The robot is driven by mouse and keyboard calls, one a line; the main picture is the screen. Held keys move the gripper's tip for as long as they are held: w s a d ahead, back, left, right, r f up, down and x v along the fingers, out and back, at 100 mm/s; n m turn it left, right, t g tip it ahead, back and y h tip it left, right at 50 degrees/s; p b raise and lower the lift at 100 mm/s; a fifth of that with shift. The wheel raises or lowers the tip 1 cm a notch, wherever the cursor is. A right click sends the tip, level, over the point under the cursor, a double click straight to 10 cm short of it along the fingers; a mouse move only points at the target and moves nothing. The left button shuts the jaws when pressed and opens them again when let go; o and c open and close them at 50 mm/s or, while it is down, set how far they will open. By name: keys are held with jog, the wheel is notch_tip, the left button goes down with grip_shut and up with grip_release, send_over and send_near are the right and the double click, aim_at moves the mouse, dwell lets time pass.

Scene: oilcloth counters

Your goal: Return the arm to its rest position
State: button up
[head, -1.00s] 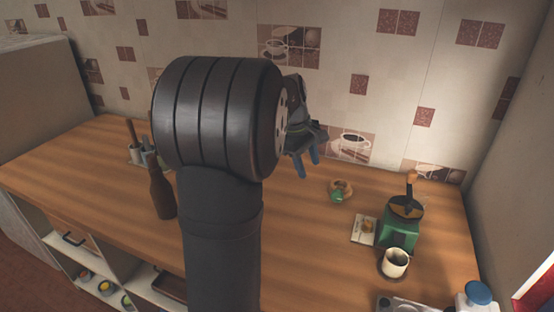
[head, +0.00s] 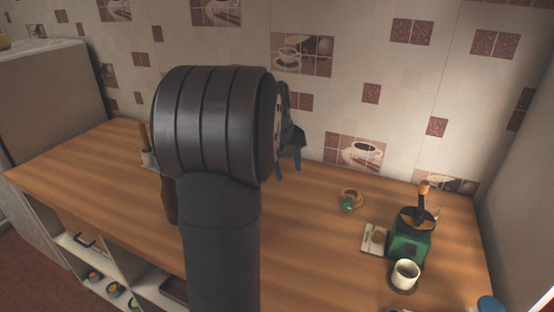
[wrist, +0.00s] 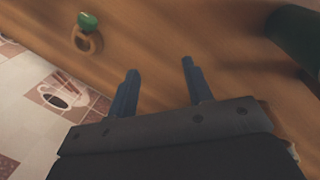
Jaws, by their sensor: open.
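My gripper (head: 288,165) is partly hidden behind my large dark arm link in the head view. Its blue fingers point down over the back of the wooden counter (head: 310,245), near the tiled wall. In the wrist view my gripper (wrist: 160,70) has its two fingers apart, with only counter surface between them. It holds nothing.
At the right stand a green grinder (head: 410,242), a white cup (head: 405,272), a small card (head: 375,238) and a wooden ring with a green part (head: 349,200). A brown bottle (head: 169,200) is mostly hidden behind my arm. The counter's middle is clear.

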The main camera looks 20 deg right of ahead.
jog(key=s+d+r+n+g+h, duration=0.1)
jog(key=s+d+n+g, duration=0.1)
jog(key=s+d+n, duration=0.7)
jog(key=shift+s+d+g, duration=0.3)
jog(key=shift+s+d, duration=1.9)
jog(key=shift+d, duration=0.45)
jog(key=shift+w, duration=0.1)
